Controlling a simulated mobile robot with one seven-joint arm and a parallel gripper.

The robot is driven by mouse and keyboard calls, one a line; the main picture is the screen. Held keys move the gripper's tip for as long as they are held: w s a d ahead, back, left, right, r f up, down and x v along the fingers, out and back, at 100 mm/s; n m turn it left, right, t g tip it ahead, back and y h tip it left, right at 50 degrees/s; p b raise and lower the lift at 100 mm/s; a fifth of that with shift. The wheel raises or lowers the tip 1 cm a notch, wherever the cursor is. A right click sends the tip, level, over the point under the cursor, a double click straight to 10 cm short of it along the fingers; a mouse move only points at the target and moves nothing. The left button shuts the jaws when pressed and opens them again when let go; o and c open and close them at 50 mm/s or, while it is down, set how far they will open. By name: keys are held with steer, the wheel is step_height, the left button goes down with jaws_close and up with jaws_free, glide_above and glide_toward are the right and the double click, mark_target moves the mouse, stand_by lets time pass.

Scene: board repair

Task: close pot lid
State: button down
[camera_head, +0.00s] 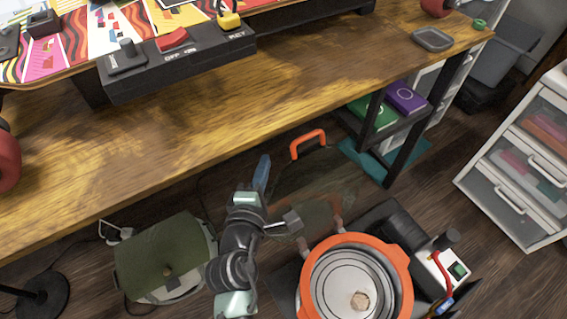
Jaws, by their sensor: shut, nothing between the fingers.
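The orange-rimmed pot (402,262) stands on the floor at the lower middle right. Its mouth is uncovered, showing pale rings inside and a small tan round piece near the bottom. A see-through lid (322,190) appears raised behind the pot, by two small hinge-like posts at the rim. Its outline is faint. An orange handle (308,142) shows at its far upper edge. My gripper (263,165) is shut and empty, pointing up the picture. It is left of the lid and handle, apart from the handle. Whether it touches the lid's edge I cannot tell.
A wooden workbench (200,125) crosses above, with a black switch box (180,62) on it. A green bag (163,258) lies left of my arm. A control box with a red cable (440,270) sits right of the pot. A drawer unit (520,165) stands far right.

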steer(key=shift+w+d+r, duration=0.1)
steer(key=shift+w+d, duration=0.1)
steer(key=shift+d, duration=0.45)
steer(key=shift+w+d+r, duration=0.1)
steer(key=shift+w+d, duration=0.05)
steer(key=shift+d, duration=0.55)
steer(key=shift+w+d+r, duration=0.1)
steer(key=shift+w+d, duration=0.1)
steer(key=shift+d, duration=0.45)
steer(key=shift+f, duration=0.1)
